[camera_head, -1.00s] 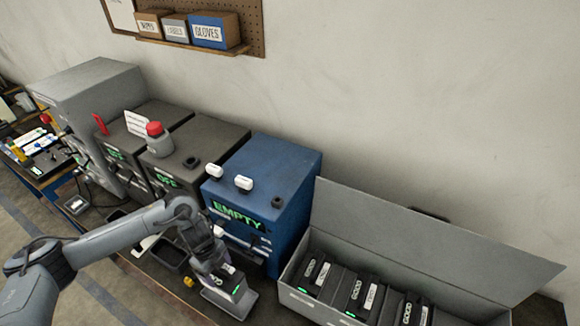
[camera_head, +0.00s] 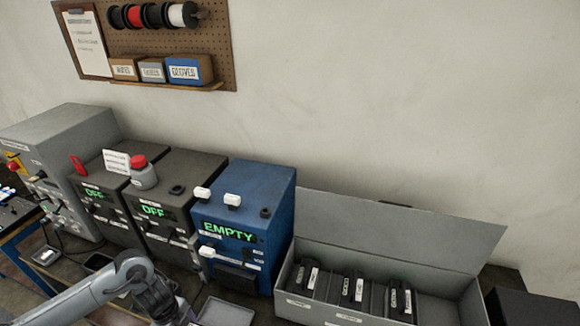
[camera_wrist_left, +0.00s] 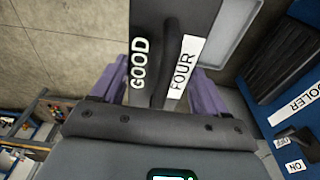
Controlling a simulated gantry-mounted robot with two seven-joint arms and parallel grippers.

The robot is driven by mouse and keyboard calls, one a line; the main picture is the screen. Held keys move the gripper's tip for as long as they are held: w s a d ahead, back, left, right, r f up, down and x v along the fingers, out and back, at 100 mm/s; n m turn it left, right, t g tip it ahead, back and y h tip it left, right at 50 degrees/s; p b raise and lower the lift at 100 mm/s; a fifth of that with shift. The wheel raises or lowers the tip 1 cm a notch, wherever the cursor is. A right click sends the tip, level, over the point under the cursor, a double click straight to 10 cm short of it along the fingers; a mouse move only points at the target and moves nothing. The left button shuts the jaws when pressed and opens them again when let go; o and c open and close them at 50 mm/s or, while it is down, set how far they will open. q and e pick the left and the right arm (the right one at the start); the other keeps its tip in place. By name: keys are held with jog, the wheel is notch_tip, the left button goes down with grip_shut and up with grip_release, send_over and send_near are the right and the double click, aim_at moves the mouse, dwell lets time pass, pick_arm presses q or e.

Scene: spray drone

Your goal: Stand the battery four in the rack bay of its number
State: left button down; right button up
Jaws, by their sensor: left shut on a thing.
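Battery four (camera_wrist_left: 165,45) is a dark block with a handle and white labels reading GOOD and FOUR, seen close up in the left wrist view. My left gripper (camera_wrist_left: 158,85) has its purple fingers shut on it, one on each side. In the head view my left arm reaches in at the bottom left, and its gripper end is cut off by the lower edge, so the battery cannot be made out there. The grey open rack (camera_head: 306,308) stands at the right. Three dark batteries (camera_head: 352,288) labelled GOOD stand inside; their numbers are too small to read. My right gripper is out of view.
A blue cooler (camera_head: 255,190) showing EMPTY stands left of the rack. A grey tray (camera_head: 222,314) lies in front of it. Dark units (camera_head: 190,165) reading OFF stand further left. The rack's raised lid (camera_head: 400,230) is behind its bays. Its right end looks empty.

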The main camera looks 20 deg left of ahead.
pick_arm(q)
jog(key=shift+r, duration=0.35)
jog(key=shift+w+r, duration=0.7)
jog(key=shift+w, duration=0.3)
jog(key=shift+w+r+p, duration=0.1)
jog(key=shift+r+p, duration=0.05)
jog(key=shift+p, duration=0.15)
jog(key=w+d+r+m+p, duration=0.1)
jog(key=w+d+r+p, duration=0.3)
jog(key=w+d+r, duration=0.35)
jog(key=w+d+r+m+p, duration=0.1)
jog(key=w+d+r+p, duration=0.3)
jog(key=d+r, duration=0.6)
jog(key=d+r+n+p, duration=0.2)
jog(key=d+r+n, duration=0.1)
jog(key=n, duration=0.1)
jog(key=s+f+n, duration=0.1)
jog(key=n, duration=0.3)
jog(key=s+f+n+y, duration=0.1)
jog(key=n, duration=0.4)
jog(key=s+f+n+t+p, duration=0.1)
jog(key=s+n, duration=0.1)
jog(key=n, duration=0.3)
jog(key=shift+d+f, duration=0.2)
jog(key=shift+d, duration=0.15)
